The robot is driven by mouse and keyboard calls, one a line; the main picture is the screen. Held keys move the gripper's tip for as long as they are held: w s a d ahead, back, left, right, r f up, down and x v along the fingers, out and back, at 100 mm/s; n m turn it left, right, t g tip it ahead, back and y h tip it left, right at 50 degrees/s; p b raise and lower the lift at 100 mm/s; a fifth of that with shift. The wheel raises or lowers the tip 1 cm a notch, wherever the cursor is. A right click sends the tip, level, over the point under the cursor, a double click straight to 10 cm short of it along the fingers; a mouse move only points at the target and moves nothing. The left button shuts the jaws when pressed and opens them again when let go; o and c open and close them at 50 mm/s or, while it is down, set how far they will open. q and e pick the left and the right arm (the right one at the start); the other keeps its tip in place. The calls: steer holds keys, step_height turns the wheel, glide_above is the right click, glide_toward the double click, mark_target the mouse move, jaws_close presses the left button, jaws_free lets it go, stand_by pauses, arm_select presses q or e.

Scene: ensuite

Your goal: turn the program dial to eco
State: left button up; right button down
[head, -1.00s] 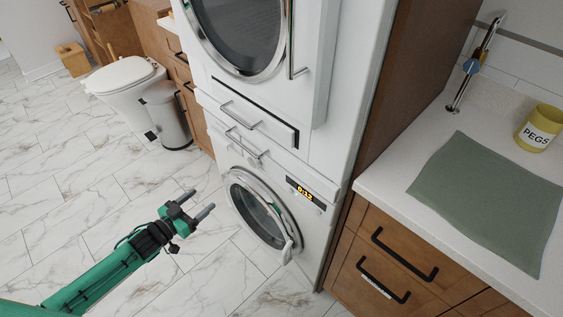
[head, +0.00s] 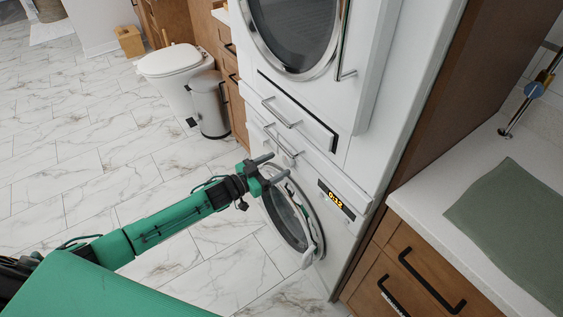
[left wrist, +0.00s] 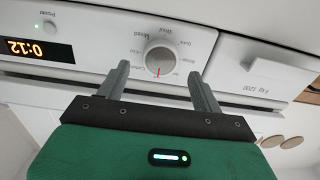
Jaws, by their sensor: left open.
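The white lower machine (head: 345,235) has a front panel with a lit display (head: 335,199) reading 0:12. My left gripper (head: 280,165) is open in front of the panel. In the left wrist view its fingers (left wrist: 160,78) lie on either side of the dial's lower part, apparently not gripping it. My right gripper is not in view.
A detergent drawer front (left wrist: 265,75) sits beside the dial. The round door (head: 290,215) is below the panel, and a second machine (head: 370,60) is stacked above with bar handles. A wooden counter unit (head: 400,260) stands at right.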

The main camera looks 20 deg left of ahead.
mark_target(288, 160)
arm_select(q)
steer(key=shift+x, duration=1.45)
steer(key=c, duration=1)
steer(key=shift+m, duration=0.3)
